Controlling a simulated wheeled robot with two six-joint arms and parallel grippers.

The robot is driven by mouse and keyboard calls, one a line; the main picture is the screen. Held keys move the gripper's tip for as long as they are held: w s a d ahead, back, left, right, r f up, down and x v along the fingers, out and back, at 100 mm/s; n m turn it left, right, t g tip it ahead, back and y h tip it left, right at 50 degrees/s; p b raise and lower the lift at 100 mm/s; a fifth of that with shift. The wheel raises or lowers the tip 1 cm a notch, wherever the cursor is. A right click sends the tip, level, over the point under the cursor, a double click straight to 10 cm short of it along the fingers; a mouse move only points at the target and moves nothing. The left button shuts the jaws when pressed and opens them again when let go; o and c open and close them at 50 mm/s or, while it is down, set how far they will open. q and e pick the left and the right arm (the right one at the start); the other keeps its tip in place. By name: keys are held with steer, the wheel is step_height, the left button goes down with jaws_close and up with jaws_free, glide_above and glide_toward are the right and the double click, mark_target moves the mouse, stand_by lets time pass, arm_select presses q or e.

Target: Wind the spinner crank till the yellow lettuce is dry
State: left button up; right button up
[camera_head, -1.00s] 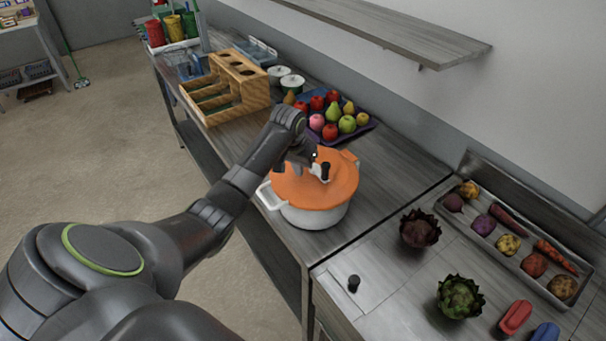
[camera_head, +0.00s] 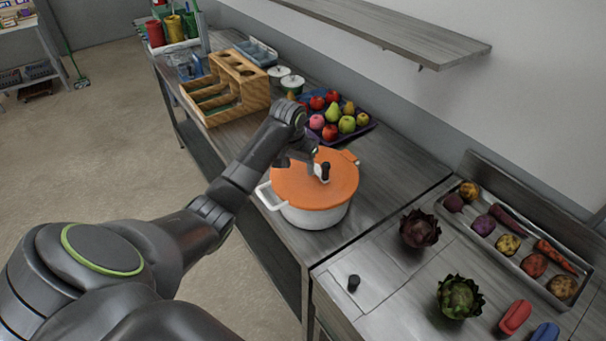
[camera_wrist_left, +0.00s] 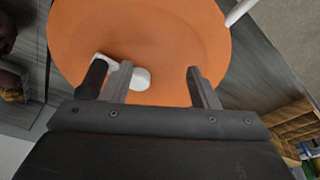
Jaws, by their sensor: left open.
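The salad spinner is a white pot (camera_head: 318,217) with an orange lid (camera_head: 290,190) on the counter. Its crank has a short white arm and an upright black knob (camera_head: 325,171), on the lid's right half in the head view. My left gripper (camera_head: 307,158) is low over the lid, just left of the knob. In the left wrist view the gripper (camera_wrist_left: 160,86) is open with orange lid between its fingers. The black knob (camera_wrist_left: 92,80) is outside the left finger, not between the fingers. The yellow lettuce is hidden. My right gripper is not in view.
A tray of fruit (camera_head: 369,127) and two lidded pots lie behind the spinner, with a wooden organizer (camera_head: 255,94) at the back left. Two artichoke-like heads (camera_head: 420,229) and a vegetable tray (camera_head: 474,188) are to the right. A shelf (camera_head: 400,30) hangs above.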

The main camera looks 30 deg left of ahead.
arm_select(q)
step_height(320, 180, up, 5)
steer(key=shift+r, duration=0.2)
stand_by(0.3)
stand_by(0.4)
